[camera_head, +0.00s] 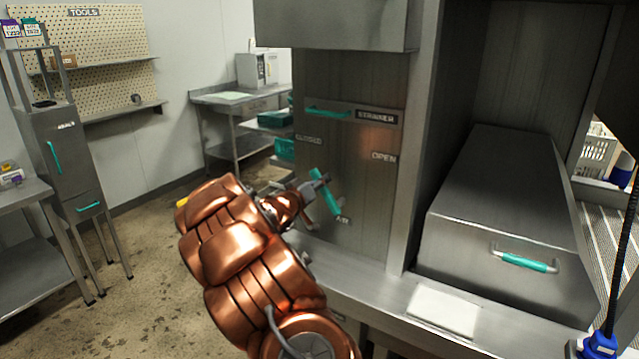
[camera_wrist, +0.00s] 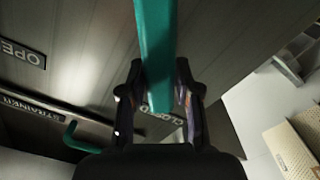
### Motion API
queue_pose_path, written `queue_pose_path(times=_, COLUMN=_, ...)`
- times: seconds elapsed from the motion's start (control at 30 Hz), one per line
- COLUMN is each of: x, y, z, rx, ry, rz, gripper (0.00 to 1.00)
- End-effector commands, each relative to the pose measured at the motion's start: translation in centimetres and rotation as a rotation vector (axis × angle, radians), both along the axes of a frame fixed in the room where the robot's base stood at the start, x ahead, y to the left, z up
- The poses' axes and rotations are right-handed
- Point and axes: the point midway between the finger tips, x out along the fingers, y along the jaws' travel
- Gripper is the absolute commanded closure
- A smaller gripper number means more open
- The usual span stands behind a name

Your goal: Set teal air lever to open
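The teal air lever (camera_head: 325,192) is on the steel front panel, above the AIR label (camera_head: 343,219). It leans up and left, its upper end toward the CLOSED label (camera_head: 308,139) and away from the OPEN label (camera_head: 384,157). My gripper (camera_head: 318,186) is at the lever. In the wrist view the lever (camera_wrist: 156,45) runs between my two fingers (camera_wrist: 159,85), which are close in on both sides and look shut on it. The lever's near end shows between the fingers, with the CLOSED label partly hidden behind it.
A strainer handle (camera_head: 328,112) sits above the lever on the panel. A steel box with a teal handle (camera_head: 525,262) stands on the right. A ledge (camera_head: 360,268) runs below the panel. A steel cabinet (camera_head: 62,150) is at left. Open floor (camera_head: 135,260) lies between.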

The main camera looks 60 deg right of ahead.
Motion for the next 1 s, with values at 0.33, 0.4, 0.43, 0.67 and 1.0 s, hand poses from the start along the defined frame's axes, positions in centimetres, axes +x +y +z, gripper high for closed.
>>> queue_pose_path(times=0.33, x=0.02, y=0.01, z=0.00, rx=0.000, ry=0.000, rz=0.000, gripper=1.00)
queue_pose_path(times=0.4, x=0.02, y=0.01, z=0.00, rx=0.000, ry=0.000, rz=0.000, gripper=1.00)
queue_pose_path(times=0.43, x=0.02, y=0.01, z=0.00, rx=0.000, ry=0.000, rz=0.000, gripper=1.00)
queue_pose_path(times=0.67, x=0.02, y=0.01, z=-0.01, rx=0.000, ry=-0.001, rz=0.000, gripper=1.00)
queue_pose_path(times=1.0, x=-0.53, y=0.05, z=0.17, rx=0.003, ry=-0.080, rz=0.001, gripper=1.00)
